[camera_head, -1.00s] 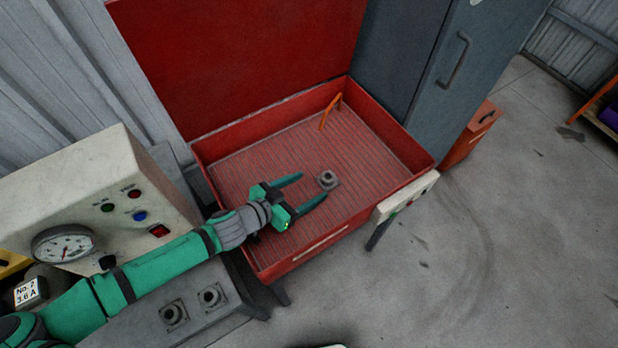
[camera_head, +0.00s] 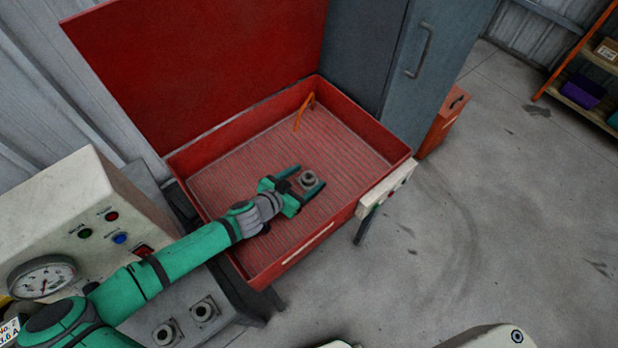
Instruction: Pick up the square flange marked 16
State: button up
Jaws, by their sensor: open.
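A small grey square flange (camera_head: 309,180) with a raised round hub lies on the ribbed floor of the red open-lidded tub (camera_head: 385,165). Its marking is too small to read. My gripper (camera_head: 306,183) is open, with one green finger on the far side of the flange and the other on the near side. The flange sits between the fingers; I cannot tell whether they touch it. Two similar grey square flanges (camera_head: 166,333) (camera_head: 204,310) are on the grey bench at the lower left, their marks also unreadable.
An orange hooked handle (camera_head: 304,110) stands inside the tub near its back wall. The raised red lid (camera_head: 200,70) and grey cabinet (camera_head: 405,60) stand behind. A cream panel with a gauge (camera_head: 75,230) is at the left.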

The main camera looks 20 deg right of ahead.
jog(key=shift+x, duration=0.95)
jog(key=shift+s+a, duration=0.1)
jog(key=c, duration=1.4)
